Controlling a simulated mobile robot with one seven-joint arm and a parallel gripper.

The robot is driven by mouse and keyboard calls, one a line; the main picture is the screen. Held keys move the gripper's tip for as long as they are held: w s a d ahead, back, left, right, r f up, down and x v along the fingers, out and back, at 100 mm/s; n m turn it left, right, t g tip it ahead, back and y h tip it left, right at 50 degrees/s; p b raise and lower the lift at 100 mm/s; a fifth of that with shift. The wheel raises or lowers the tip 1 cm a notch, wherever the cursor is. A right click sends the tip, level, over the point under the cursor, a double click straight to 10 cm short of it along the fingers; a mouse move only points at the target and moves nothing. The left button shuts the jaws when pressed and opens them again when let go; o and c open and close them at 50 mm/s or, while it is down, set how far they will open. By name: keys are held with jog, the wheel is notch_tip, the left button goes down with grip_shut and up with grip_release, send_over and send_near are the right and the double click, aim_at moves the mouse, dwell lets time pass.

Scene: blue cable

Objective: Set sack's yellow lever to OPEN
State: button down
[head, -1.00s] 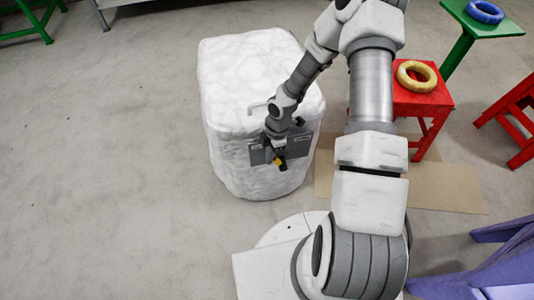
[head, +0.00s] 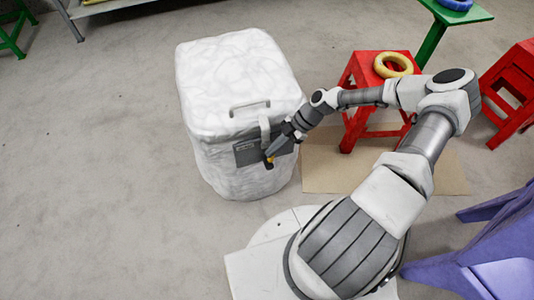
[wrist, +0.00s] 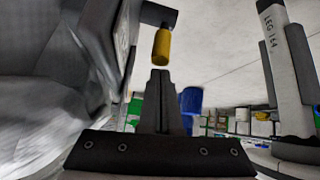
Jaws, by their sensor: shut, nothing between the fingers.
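The white, wrinkled sack (head: 230,75) stands upright on the floor, with a dark grey panel (head: 246,152) on its front face. The small yellow lever (head: 269,159) shows at the panel, partly hidden by my gripper. In the wrist view the yellow lever (wrist: 162,46) extends from a dark arm, just beyond my fingertips. My gripper (head: 275,150) is at the panel's right part. In the wrist view my gripper (wrist: 160,73) has its fingers together and empty, with a slight gap seeming to separate them from the lever. The lever's setting cannot be read.
A white handle (head: 250,106) sticks out above the panel. A red stool (head: 358,68) with a yellow ring (head: 393,64) stands right of the sack, behind my arm. A brown sheet (head: 330,174) lies on the floor. Open floor (head: 90,150) lies to the left.

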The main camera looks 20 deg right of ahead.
jog(key=shift+d+f+y+b, duration=0.25)
jog(key=shift+d+y+b, duration=0.1)
jog(key=shift+d+b, duration=0.4)
jog(key=shift+d+f+y+b, duration=0.2)
jog(key=shift+d+y+b, duration=0.1)
jog(key=shift+d+b, duration=0.4)
jog(key=shift+d+f+y+b, duration=0.3)
jog(key=shift+d+b, duration=0.25)
jog(key=shift+b, duration=0.35)
jog(key=shift+d, duration=0.15)
